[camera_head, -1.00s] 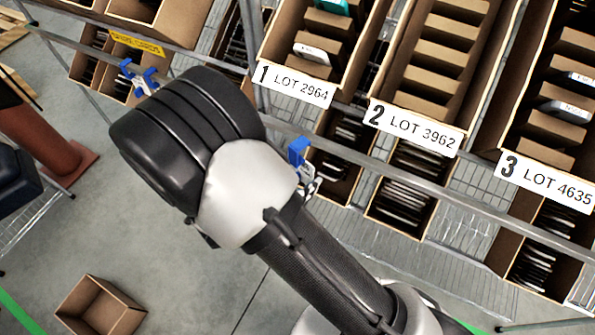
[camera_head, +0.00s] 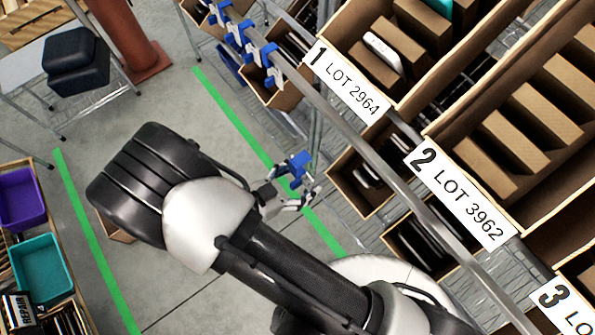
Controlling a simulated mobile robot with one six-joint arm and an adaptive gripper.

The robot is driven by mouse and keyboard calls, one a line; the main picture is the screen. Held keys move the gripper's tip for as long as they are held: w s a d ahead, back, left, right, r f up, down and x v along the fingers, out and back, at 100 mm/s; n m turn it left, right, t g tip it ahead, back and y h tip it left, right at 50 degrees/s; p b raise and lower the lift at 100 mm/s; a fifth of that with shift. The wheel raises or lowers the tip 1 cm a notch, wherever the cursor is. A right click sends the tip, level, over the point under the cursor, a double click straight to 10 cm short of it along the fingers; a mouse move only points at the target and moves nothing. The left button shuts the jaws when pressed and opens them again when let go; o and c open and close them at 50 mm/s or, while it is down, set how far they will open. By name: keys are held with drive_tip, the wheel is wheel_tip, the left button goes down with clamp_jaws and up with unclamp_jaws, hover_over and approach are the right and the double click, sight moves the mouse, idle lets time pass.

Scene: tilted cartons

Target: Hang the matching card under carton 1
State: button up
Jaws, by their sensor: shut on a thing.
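Carton 1 (camera_head: 419,91) is a tilted brown carton at the upper middle, with the label "1 LOT 2964" (camera_head: 346,81) on its front. It holds brown dividers, a white item and a teal item. My gripper (camera_head: 298,193) is below and left of that label, on the near side of the rail in the picture. It is shut on a blue clip-like piece (camera_head: 297,166) with pale parts. The fingers partly hide this piece, and I cannot make out a card face or any writing on it.
A metal rail (camera_head: 386,165) runs diagonally below the labels. Several blue clips (camera_head: 262,62) sit on it at upper left. Carton 2 (camera_head: 460,198) is to the right. Lower boxes (camera_head: 362,178) lie beyond the rail. Open floor is left of my gripper.

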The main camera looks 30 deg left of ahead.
drive_tip(key=shift+w+d+b, duration=0.35)
drive_tip(key=shift+w+d, duration=0.6)
drive_tip(key=shift+w, duration=1.3)
drive_tip(key=shift+w+d+b, duration=0.35)
drive_tip(key=shift+w+d, duration=0.55)
drive_tip(key=shift+w, duration=1.3)
drive_tip(key=shift+w+d+b, duration=0.35)
drive_tip(key=shift+w+d, duration=0.6)
drive_tip(key=shift+w, duration=1.3)
drive_tip(key=shift+f+b, duration=0.55)
drive_tip(key=shift+f, duration=0.25)
drive_tip(key=o, duration=1.1)
